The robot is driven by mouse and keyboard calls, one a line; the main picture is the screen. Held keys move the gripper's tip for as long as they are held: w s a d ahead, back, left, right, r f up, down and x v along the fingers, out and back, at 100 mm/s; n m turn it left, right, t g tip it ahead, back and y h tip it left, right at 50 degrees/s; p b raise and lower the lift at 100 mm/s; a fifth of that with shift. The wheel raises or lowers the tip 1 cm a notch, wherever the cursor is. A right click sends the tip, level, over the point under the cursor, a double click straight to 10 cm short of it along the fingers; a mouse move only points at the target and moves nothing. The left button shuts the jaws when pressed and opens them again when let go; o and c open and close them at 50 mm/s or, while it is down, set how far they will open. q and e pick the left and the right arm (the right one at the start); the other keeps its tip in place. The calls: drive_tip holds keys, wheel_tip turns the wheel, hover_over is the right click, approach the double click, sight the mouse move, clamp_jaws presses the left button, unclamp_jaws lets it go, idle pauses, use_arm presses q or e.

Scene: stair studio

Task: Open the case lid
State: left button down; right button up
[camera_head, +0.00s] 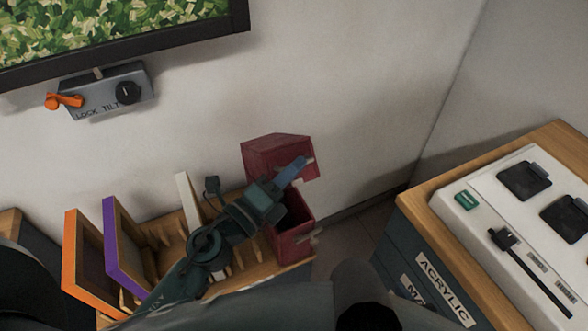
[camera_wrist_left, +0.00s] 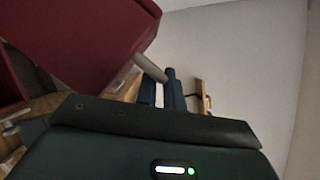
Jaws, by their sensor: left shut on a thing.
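The dark red case (camera_head: 296,246) stands on the right end of a wooden rack by the wall. Its lid (camera_head: 272,152) is raised and tilted above the body, with part of the dark interior showing. My left gripper (camera_head: 302,167) reaches across the case front with its blue fingers at the lid's right edge. In the left wrist view the red lid (camera_wrist_left: 95,35) fills the upper left. A grey rod-like handle (camera_wrist_left: 150,68) runs from it to the blue fingers (camera_wrist_left: 172,92), which are shut on it. My right gripper is out of view.
Orange (camera_head: 82,262) and purple (camera_head: 122,245) frames stand in the rack left of my arm. A wooden-topped cabinet (camera_head: 420,205) with a white panel stands at right, across a floor gap. A lock-tilt box (camera_head: 108,92) hangs on the wall.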

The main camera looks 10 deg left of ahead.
use_arm(q)
drive_tip(key=shift+w+a+r, duration=0.1)
drive_tip(key=shift+w+r, duration=0.05)
drive_tip(key=shift+r, duration=0.05)
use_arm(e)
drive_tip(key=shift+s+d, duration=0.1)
use_arm(q)
drive_tip(key=c, duration=1.5)
unclamp_jaws()
drive_tip(key=b+v, duration=0.6)
drive_tip(key=v, duration=0.7)
drive_tip(key=shift+a, duration=0.1)
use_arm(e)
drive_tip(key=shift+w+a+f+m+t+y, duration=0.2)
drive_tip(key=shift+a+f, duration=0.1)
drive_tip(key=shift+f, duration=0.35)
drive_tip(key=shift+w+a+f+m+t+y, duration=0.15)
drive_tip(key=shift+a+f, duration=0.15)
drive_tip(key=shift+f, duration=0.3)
use_arm(q)
drive_tip(key=shift+c, duration=0.4)
